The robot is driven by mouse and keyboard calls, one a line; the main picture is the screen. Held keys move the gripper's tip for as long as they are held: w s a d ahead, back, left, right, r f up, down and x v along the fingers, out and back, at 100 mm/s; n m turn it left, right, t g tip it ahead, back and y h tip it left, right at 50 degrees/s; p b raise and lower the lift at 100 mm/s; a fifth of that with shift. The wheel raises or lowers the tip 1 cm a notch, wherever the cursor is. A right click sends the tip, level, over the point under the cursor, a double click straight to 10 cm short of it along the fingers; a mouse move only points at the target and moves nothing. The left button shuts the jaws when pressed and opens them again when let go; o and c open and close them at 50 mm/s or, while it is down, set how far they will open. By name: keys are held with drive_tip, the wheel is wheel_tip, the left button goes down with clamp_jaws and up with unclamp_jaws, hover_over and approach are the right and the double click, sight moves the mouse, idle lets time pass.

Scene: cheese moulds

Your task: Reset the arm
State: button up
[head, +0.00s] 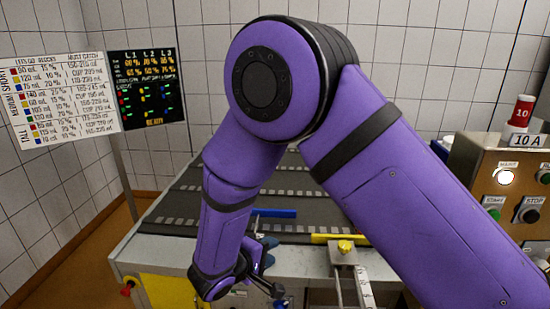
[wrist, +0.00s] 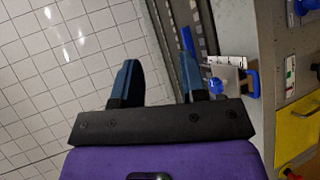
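My purple arm fills the middle of the head view. My gripper (head: 268,262) hangs low in front of the conveyor's near edge, mostly hidden behind the wrist. In the wrist view, my gripper (wrist: 160,82) has two blue fingers set well apart. Nothing shows between them except tiled wall and a dark strip. It is open and empty.
A dark conveyor (head: 175,205) runs behind the arm, with a blue bar (head: 272,213) on it. A yellow-knobbed fixture (head: 345,247) stands at the near edge. A control box (head: 508,190) is at right. A sign (head: 60,98) and a black display (head: 147,90) stand at left.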

drive_tip(key=s+d+r+m+g+y, duration=0.1)
drive_tip(key=s+d+r+m+g, duration=0.2)
drive_tip(key=d+r, duration=0.75)
drive_tip(key=s+d+r+m+g, duration=0.1)
drive_tip(key=d+r+m+g, duration=0.35)
drive_tip(key=d+r, duration=0.6)
drive_tip(key=s+d+r+m+t+y, duration=0.1)
drive_tip(key=s+d+r+y, duration=0.3)
drive_tip(key=s, duration=0.5)
drive_tip(key=s+d+r+m+t+y, duration=0.1)
drive_tip(key=s+d+r+m+y, duration=0.1)
drive_tip(key=s+d+r+y, duration=0.2)
drive_tip(key=s+d+r, duration=0.1)
drive_tip(key=s+d, duration=0.2)
drive_tip(key=s, duration=0.2)
drive_tip(key=shift+s+r, duration=0.3)
drive_tip(key=shift+s, duration=0.05)
idle(0.3)
